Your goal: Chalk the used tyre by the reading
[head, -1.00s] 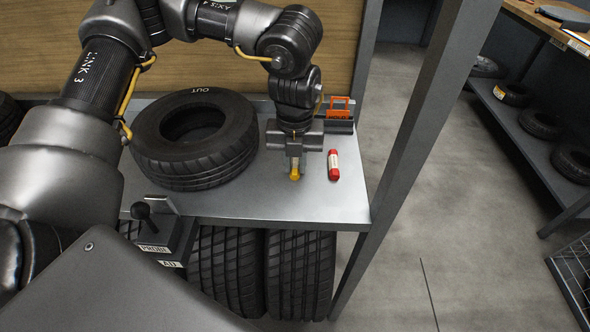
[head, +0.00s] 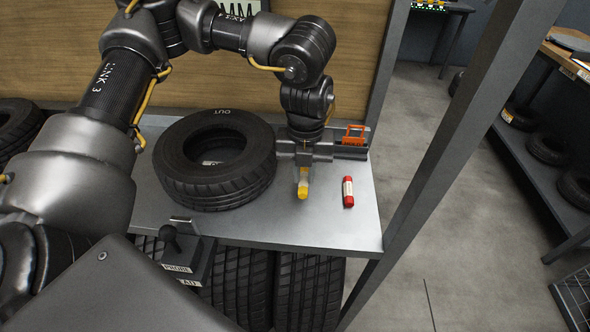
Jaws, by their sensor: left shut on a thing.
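The used tyre (head: 222,185) lies flat on the grey metal bench (head: 345,228), with "OUT" marked on its upper sidewall. My left gripper (head: 303,178) is right of the tyre, pointing down, shut on a yellow chalk stick (head: 303,190). The yellow end faces down, close to the bench; I cannot tell whether it touches. A red stick with a pale band (head: 348,192) lies on the bench right of the gripper. A "PROBE" holder (head: 178,266) with a black knob stands at the bench's front edge. My right gripper is not in view.
An orange-framed item (head: 355,135) stands in a dark holder at the bench's back right. A grey post (head: 440,150) rises at the bench's right end. Several tyres stand below the bench (head: 308,290). A rack of tyres (head: 548,149) is at the far right, beyond open floor.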

